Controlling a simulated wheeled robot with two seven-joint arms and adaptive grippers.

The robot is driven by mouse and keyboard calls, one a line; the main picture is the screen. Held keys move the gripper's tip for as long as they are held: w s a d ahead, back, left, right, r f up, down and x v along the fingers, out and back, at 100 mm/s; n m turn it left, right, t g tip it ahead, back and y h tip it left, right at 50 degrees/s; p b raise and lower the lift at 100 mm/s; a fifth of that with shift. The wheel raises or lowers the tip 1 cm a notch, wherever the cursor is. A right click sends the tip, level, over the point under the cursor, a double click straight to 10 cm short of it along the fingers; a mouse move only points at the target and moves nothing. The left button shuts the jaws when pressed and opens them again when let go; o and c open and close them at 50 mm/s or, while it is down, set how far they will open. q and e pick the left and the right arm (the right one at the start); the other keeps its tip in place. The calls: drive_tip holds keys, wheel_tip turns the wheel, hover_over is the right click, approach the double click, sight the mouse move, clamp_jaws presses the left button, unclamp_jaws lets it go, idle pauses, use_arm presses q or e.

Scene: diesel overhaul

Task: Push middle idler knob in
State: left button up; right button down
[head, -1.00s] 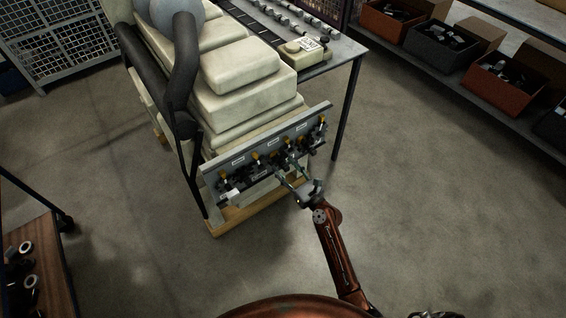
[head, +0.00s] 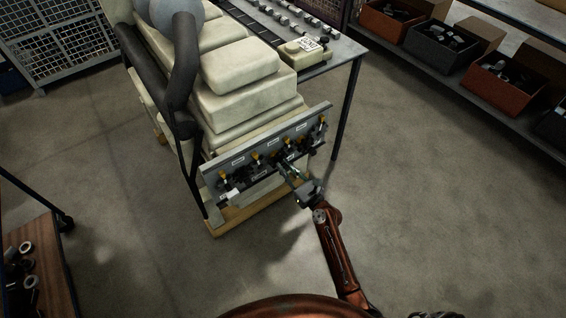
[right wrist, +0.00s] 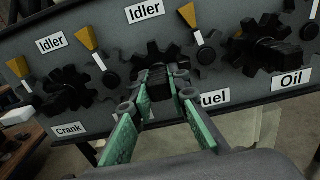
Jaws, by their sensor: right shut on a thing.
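The middle idler knob (right wrist: 158,80) is a black block on a dark toothed gear, right of centre in the grey gear panel (head: 211,181). In the right wrist view it sits beneath an "Idler" label, with a partly covered "Fuel" label below. My right gripper (head: 286,167) reaches the panel from the front. In the right wrist view its green-padded fingers (right wrist: 159,98) are shut on the knob, one on each side. The fingers hide part of the knob and gear, and I cannot tell how deep the knob sits. My left gripper is not in view.
Other gears with black knobs flank it, one on the left (right wrist: 66,90) and one on the right (right wrist: 266,52). A table (head: 345,52) stands behind right. The floor in front is clear.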

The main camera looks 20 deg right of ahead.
drive_tip(key=shift+w, duration=0.1)
drive_tip(key=shift+x, duration=1)
drive_tip(key=c, duration=1.2)
unclamp_jaws()
drive_tip(key=shift+c, duration=0.2)
drive_tip(key=p+v, duration=0.2)
drive_tip(key=v, duration=0.5)
